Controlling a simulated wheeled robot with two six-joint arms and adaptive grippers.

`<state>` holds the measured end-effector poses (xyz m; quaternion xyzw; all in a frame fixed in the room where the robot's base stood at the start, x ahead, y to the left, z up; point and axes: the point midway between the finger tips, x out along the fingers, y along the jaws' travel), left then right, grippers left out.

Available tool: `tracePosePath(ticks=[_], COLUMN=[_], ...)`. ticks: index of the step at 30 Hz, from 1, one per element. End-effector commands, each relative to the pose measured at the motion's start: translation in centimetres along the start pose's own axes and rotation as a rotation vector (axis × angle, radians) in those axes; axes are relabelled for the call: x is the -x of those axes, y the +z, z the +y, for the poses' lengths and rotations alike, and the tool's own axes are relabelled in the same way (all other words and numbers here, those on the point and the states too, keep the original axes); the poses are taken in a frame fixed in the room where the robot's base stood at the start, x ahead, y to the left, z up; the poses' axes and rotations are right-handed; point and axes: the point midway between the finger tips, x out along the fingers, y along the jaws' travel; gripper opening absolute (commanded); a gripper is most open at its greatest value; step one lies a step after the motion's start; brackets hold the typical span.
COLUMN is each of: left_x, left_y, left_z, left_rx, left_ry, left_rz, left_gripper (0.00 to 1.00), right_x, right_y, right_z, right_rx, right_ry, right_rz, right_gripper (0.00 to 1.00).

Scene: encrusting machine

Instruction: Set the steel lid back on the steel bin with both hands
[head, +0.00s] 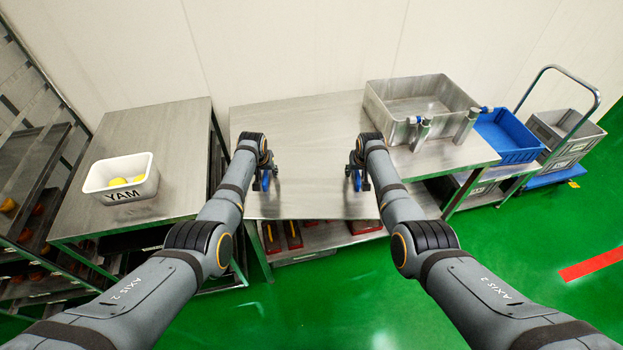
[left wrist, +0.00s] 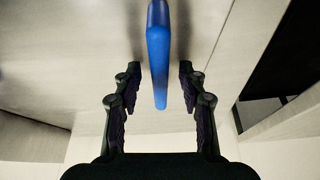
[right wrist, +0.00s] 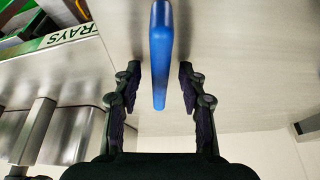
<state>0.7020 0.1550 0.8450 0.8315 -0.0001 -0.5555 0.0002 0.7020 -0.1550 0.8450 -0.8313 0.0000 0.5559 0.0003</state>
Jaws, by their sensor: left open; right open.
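A blue handle (left wrist: 158,60) lies between the open fingers of my left gripper (head: 264,178), with gaps on both sides in the left wrist view. Another blue handle (right wrist: 160,60) lies likewise between the open fingers of my right gripper (head: 357,176). Both handles stand over a flat steel surface (head: 312,170). I take the handles to be the steel lid's, but the lid's outline cannot be told from the table top. The steel bin (head: 375,99) stands open-topped at the back right of the table.
A white YAM tub (head: 119,190) with yellow items stands on the left table (head: 185,130). A blue crate (head: 520,150) and a trolley with a grey crate (head: 575,135) are right of the bin. Red items (head: 292,236) lie on the shelf below.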

Motion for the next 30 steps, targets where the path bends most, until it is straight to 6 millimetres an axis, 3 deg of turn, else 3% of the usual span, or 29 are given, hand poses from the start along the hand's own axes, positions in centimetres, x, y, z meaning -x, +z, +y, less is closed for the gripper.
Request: tracePosePath(ticks=[6,15,30], left_x=[0.01,0.02,0.03], left_y=[-0.01,-0.01,0.00], left_z=[-0.02,-0.03,-0.03], left_rx=[0.000,0.000,0.000], left_ry=[0.000,0.000,-0.001], left_rz=[0.000,0.000,0.000], left_gripper=[0.39,0.00,0.00], right_x=[0.02,0.04,0.05], right_y=[-0.03,-0.03,-0.04], right_z=[0.02,0.02,0.02], right_rx=[0.000,0.000,0.000], right_ry=[0.000,0.000,0.000], right_rz=[0.001,0.001,0.001], right_gripper=[0.39,0.00,0.00])
